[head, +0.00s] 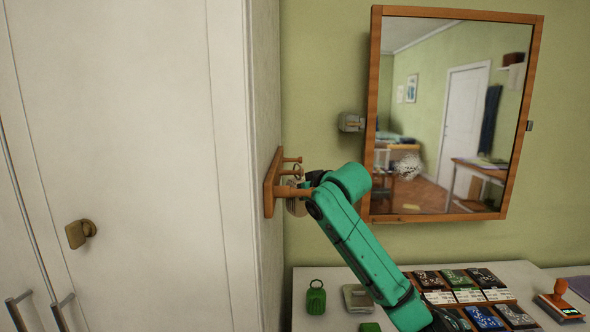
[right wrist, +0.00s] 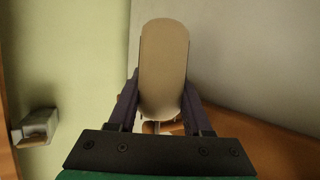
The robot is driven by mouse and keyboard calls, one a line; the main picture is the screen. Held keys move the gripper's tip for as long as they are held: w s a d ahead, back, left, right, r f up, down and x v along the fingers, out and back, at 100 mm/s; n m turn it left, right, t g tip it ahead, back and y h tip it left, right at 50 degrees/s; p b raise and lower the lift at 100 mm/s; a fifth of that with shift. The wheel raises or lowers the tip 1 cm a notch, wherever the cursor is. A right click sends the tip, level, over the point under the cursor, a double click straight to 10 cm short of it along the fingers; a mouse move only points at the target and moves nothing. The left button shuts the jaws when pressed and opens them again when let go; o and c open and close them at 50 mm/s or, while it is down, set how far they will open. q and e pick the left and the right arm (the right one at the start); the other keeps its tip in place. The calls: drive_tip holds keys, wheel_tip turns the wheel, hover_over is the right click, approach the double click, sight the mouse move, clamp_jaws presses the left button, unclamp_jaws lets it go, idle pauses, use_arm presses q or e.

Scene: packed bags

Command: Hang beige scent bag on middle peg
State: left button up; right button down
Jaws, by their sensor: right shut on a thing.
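The beige scent bag (right wrist: 163,60) is held between the two fingers of my right gripper (right wrist: 160,108) in the right wrist view. In the head view, a pale part of it (head: 296,206) shows below the gripper (head: 308,182), mostly hidden by the gripper and my green arm. The wooden peg rack (head: 270,186) is fixed to the side of the white cabinet, with pegs pointing right. A small ring (head: 297,171) shows at the middle peg; I cannot tell whether it is around the peg or in front of it. My left gripper is out of view.
A wood-framed mirror (head: 455,110) hangs to the right of the rack. A grey wall fixture (head: 350,122) is between them. On the white table (head: 335,275) below are a green bag (head: 316,300), a greyish item (head: 357,298) and several patterned packets. The white cabinet (head: 130,130) fills the left.

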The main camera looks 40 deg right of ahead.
drive_tip(key=shift+w+a+f, duration=0.35)
drive_tip(key=shift+a+f, duration=0.15)
drive_tip(key=shift+f, duration=0.2)
idle(0.6)
drive_tip(key=shift+c, duration=1.3)
unclamp_jaws()
